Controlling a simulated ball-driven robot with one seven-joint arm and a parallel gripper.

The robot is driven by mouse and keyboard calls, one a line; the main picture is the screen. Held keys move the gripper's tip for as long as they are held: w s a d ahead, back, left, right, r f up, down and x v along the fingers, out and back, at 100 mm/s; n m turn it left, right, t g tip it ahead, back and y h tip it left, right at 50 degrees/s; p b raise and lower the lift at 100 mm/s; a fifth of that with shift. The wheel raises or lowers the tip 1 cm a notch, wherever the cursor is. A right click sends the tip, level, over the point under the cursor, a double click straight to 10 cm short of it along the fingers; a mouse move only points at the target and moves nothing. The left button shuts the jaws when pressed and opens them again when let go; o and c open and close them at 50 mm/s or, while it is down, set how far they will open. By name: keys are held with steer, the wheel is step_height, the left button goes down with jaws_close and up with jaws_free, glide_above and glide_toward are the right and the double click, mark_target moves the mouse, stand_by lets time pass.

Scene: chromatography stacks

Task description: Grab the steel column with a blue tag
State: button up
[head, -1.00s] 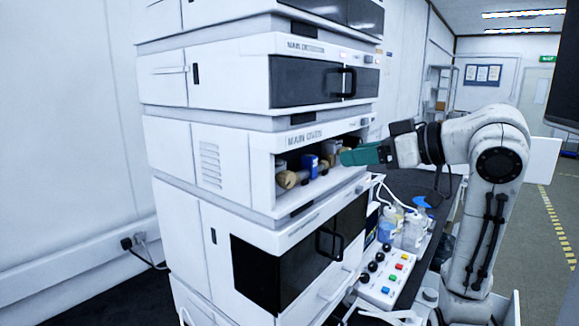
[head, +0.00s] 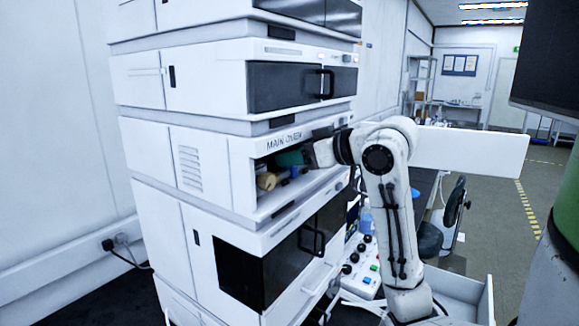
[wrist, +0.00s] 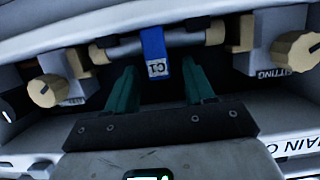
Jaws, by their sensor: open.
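The steel column (wrist: 190,39) lies crosswise in the wrist view, with tan end fittings. Its blue tag (wrist: 152,45) hangs at the middle and has a small printed label. My gripper (wrist: 158,80) is open, its two green fingers pointing at the column, one on each side of the tag. I cannot tell whether the fingertips touch the column. In the head view my gripper (head: 290,158) is inside the open bay of the main oven (head: 240,165), and a bit of blue shows just below it. Most of the column is hidden there.
Tan knobs (wrist: 45,90) on grey blocks flank the column at both sides, with another tan knob (wrist: 296,50) at right. The bay's walls and upper edge are close around my gripper. A control box with buttons (head: 362,284) stands below right.

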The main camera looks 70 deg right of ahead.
steer(key=shift+c, duration=0.4)
jaws_close()
stand_by(0.4)
